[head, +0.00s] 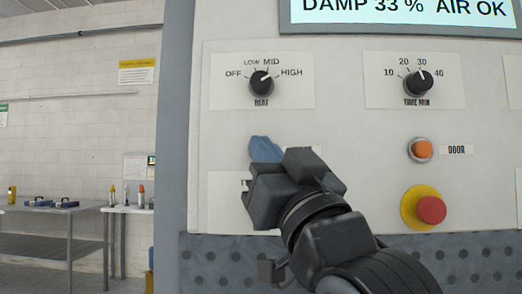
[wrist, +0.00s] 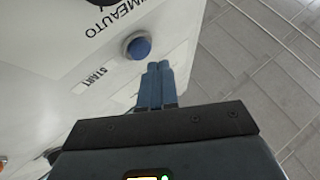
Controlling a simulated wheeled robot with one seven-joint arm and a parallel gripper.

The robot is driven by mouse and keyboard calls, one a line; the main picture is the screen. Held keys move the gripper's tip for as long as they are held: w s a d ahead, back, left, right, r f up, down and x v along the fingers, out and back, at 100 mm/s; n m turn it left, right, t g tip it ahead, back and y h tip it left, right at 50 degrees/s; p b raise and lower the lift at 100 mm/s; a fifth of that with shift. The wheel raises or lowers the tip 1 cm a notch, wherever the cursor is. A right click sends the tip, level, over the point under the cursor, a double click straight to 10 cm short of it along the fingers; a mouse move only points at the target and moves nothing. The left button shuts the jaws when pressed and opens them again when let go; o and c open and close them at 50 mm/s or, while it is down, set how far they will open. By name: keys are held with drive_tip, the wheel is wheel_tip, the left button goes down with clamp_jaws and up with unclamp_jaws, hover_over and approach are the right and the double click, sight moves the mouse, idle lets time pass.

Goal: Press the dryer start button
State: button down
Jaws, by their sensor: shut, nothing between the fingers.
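The blue round start button (wrist: 138,46) shows in the wrist view on the white panel, beside a label (wrist: 95,77) reading START. My gripper (wrist: 158,67) is shut and empty, its two blue fingers side by side. In the wrist view its tips lie just below and right of the button, with a small gap between them in the picture. In the head view my gripper (head: 264,150) is in front of the dryer panel (head: 345,140), below the heat knob. There my gripper and wrist hide the button and most of a white label plate.
The heat knob (head: 261,83) and time knob (head: 418,83) are above. An orange door button (head: 421,150) and a red mushroom button (head: 431,210) on a yellow base are to the right. A display (head: 405,10) reads DAMP 33 % AIR OK. Tables (head: 40,209) stand far left.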

drive_tip(key=shift+w, duration=0.1)
drive_tip(key=shift+w, duration=0.3)
drive_tip(key=shift+w, duration=0.5)
idle(1.0)
drive_tip(key=shift+s, duration=0.9)
drive_tip(key=shift+s+a+p, duration=0.1)
drive_tip(key=shift+s+p, duration=0.6)
drive_tip(key=shift+s, duration=1.8)
